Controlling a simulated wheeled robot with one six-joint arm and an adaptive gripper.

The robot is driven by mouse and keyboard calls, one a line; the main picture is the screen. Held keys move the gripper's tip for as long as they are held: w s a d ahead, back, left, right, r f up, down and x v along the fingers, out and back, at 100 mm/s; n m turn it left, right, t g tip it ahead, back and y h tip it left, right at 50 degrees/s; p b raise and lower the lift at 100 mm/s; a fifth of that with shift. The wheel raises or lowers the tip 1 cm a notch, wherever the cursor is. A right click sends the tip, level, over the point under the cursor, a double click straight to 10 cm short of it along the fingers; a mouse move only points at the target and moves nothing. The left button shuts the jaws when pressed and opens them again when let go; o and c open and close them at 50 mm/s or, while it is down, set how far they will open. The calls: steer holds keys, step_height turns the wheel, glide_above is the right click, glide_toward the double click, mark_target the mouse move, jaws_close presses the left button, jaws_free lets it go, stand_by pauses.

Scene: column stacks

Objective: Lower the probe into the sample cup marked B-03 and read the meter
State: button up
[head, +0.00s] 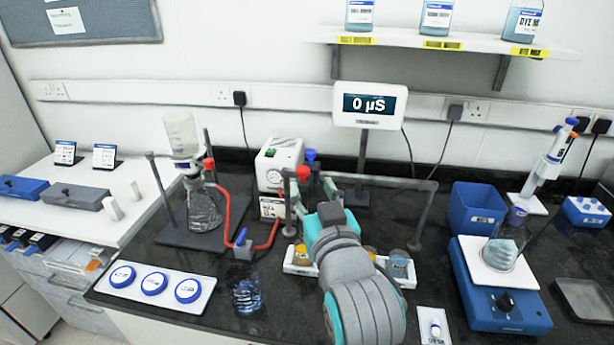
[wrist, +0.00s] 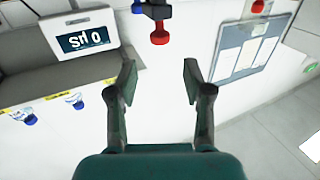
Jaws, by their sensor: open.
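My gripper (wrist: 157,78) is open and empty in the wrist view, with bare wall between its fingers. In the head view my arm hides most of it. A red-ended piece (head: 303,172) and a blue-ended piece (head: 310,155) stand by the grey rail just beyond it; the red end (wrist: 159,34) also shows past the fingertips in the wrist view. I cannot tell which is the probe. Sample cups, such as the right one (head: 398,262), stand in a white rack (head: 300,269), partly behind my arm. I cannot read their marks. The meter (head: 369,104) shows 0 µS.
The grey rail (head: 405,184) spans above the rack. A stand with a flask (head: 204,212) and red tubing is at left. A glass beaker (head: 247,293) stands front left.

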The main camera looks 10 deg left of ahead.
steer(key=shift+v, duration=1.8)
steer(key=s+d+f+m+h, duration=0.1)
steer(key=s+d+f, duration=0.35)
steer(key=f, duration=0.35)
steer(key=s+d+f+h, duration=0.1)
steer(key=s+d+f, duration=0.35)
steer(key=f, duration=0.45)
steer(key=s+d+f+m+h, duration=0.1)
steer(key=s+d+f, duration=0.35)
steer(key=f, duration=0.35)
steer(key=s+d+f+h, duration=0.1)
steer(key=s+d, duration=0.2)
steer(key=s, duration=0.5)
steer(key=s+d+f+m+g+h, duration=0.1)
steer(key=s+d+f, duration=0.1)
steer(key=s, duration=0.7)
steer(key=s+d+f+m+g+h, duration=0.1)
steer(key=s+d+f, duration=0.1)
steer(key=s, duration=0.7)
steer(key=shift+d+f, duration=0.15)
steer(key=shift+d, duration=0.7)
